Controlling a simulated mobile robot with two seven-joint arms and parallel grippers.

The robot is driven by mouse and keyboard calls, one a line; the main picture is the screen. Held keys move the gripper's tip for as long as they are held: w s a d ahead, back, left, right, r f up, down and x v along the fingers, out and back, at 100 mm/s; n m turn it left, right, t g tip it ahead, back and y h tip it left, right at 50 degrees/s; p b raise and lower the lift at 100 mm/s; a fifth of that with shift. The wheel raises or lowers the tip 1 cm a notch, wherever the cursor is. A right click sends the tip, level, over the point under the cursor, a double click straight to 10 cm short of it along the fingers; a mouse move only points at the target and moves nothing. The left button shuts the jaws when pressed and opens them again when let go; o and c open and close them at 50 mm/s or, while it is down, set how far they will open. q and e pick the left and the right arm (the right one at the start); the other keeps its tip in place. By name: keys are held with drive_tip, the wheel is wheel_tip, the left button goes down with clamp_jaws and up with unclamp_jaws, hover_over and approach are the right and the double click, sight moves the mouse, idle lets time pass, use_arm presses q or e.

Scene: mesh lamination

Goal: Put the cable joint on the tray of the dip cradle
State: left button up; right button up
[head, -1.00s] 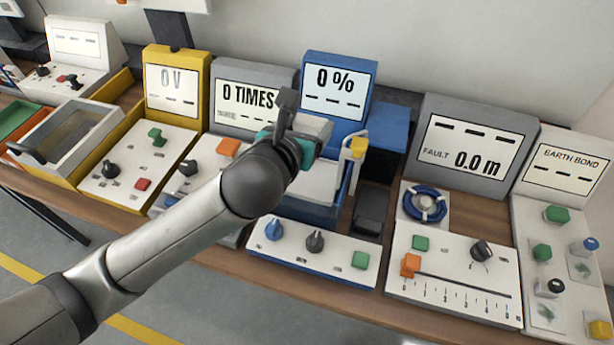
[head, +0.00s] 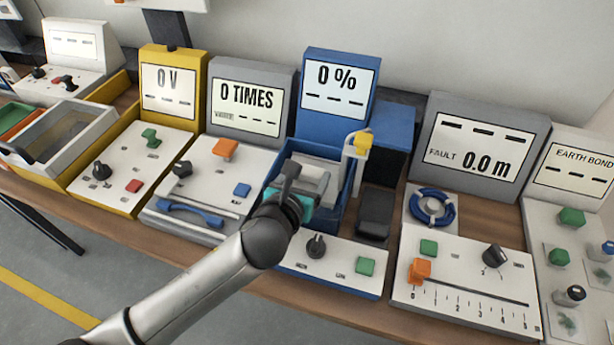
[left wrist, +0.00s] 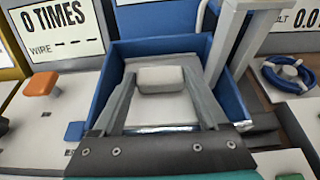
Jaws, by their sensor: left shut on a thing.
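The cable joint appears to be the pale grey block (left wrist: 160,79) between my left gripper's fingers; it also shows in the head view (head: 314,178). My left gripper (left wrist: 160,84) is shut on it, one grey finger on each side. In the head view the left gripper (head: 308,184) reaches into the blue-walled dip cradle (head: 348,190) below the 0 % display. A pale flat surface, seemingly the tray (left wrist: 160,110), lies beneath the block in the wrist view. I cannot tell whether the block touches it. My right gripper is not in view.
A white post with a yellow top (head: 362,142) stands at the cradle's right edge. A dark grey block (head: 375,212) sits right of it. The grey station (head: 215,180) is at left; the fault station with a blue ring (head: 431,208) is at right. Knobs line the front.

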use_arm(q)
drive_tip(key=o, duration=1.3)
drive_tip(key=shift+f, duration=0.1)
drive_tip(key=shift+s+a+r, duration=0.1)
drive_tip(key=shift+s+r, duration=0.1)
drive_tip(key=shift+r, duration=0.05)
drive_tip(key=p+v, duration=0.2)
drive_tip(key=v, duration=0.9)
drive_tip(key=shift+s+r, duration=0.1)
drive_tip(key=shift+s, duration=0.2)
